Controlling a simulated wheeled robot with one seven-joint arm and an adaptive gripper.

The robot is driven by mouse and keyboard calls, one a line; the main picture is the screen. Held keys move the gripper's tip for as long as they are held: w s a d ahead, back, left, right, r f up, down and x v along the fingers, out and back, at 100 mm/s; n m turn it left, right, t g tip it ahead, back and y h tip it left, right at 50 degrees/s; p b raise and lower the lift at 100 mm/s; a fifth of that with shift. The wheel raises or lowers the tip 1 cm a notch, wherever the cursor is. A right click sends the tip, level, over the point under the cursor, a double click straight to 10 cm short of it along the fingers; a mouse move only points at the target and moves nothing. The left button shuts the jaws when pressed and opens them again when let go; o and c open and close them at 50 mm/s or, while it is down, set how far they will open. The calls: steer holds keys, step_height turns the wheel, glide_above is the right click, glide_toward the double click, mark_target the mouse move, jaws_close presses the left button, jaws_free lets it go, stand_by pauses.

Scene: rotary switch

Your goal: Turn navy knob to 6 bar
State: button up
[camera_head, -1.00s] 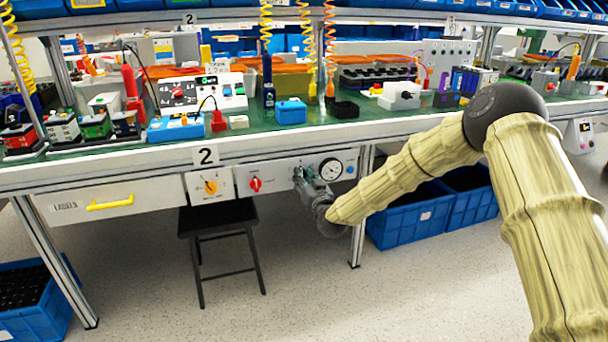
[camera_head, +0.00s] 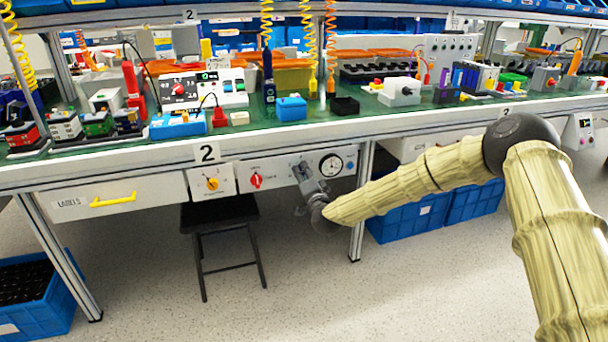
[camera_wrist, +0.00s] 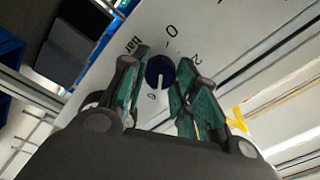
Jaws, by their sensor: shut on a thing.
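The navy knob (camera_wrist: 158,66) is round with a white pointer line and sits on a white panel. In the wrist view, my gripper (camera_wrist: 160,88) has its green-padded fingers on both sides of the knob, shut on it. The pointer aims toward the bottom of that view, near a small digit that looks like a 6. The marks bar, 0 and 2 show above and right of the knob; the right finger covers part of the dial. In the head view, my gripper (camera_head: 306,178) is at the panel under the bench, and the knob is hidden behind it.
A round gauge (camera_head: 331,165) is just right of my gripper; its reading is too small to tell. A red knob (camera_head: 256,180) and a yellow knob (camera_head: 212,184) are to the left. A black stool (camera_head: 219,212) and blue crates (camera_head: 400,219) stand below.

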steer(key=shift+m, duration=0.9)
steer(key=shift+d, duration=0.1)
steer(key=o, duration=1)
steer(key=shift+s, duration=0.1)
steer(key=v, duration=1.1)
steer(key=shift+s+d, duration=0.1)
steer(key=shift+s, duration=0.3)
steer(key=shift+f, duration=0.15)
